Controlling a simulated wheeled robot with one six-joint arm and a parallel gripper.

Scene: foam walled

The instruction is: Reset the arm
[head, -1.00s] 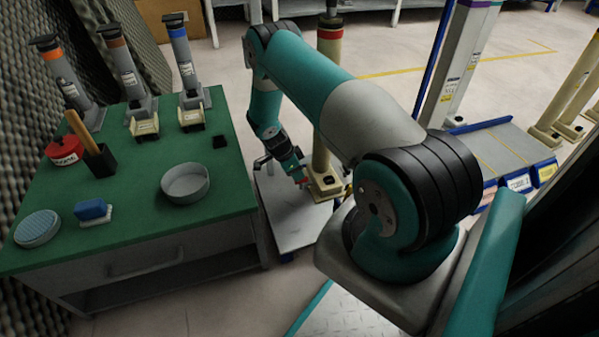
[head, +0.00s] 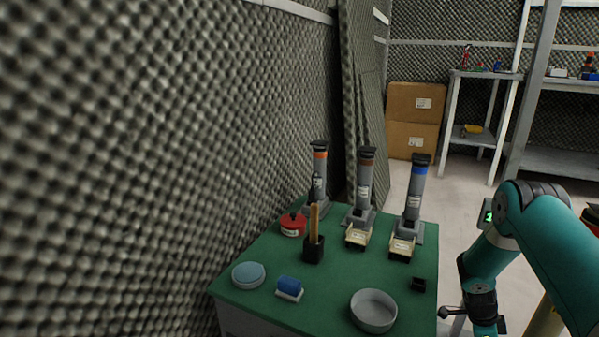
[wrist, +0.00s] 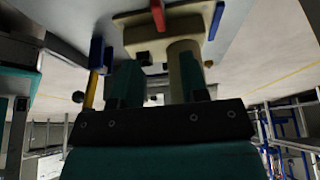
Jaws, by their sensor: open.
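My teal arm (head: 565,245) stands at the right edge of the head view, bent downward, with its lower links cut off by the bottom edge. My gripper is outside the head view. In the wrist view my gripper (wrist: 160,78) shows its two teal fingers apart, with nothing seen clamped between them. A cream post (wrist: 183,68) on a flat cream base (wrist: 135,20) appears upside down just beyond the right finger. I cannot tell whether they touch.
A green-topped bench (head: 330,285) holds a round grey dish (head: 373,312), a blue block (head: 289,287), a black holder (head: 313,250), a red container (head: 293,225) and several grey columns (head: 413,200). A foam wall (head: 150,150) borders it. Open floor (head: 455,190) lies behind the bench.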

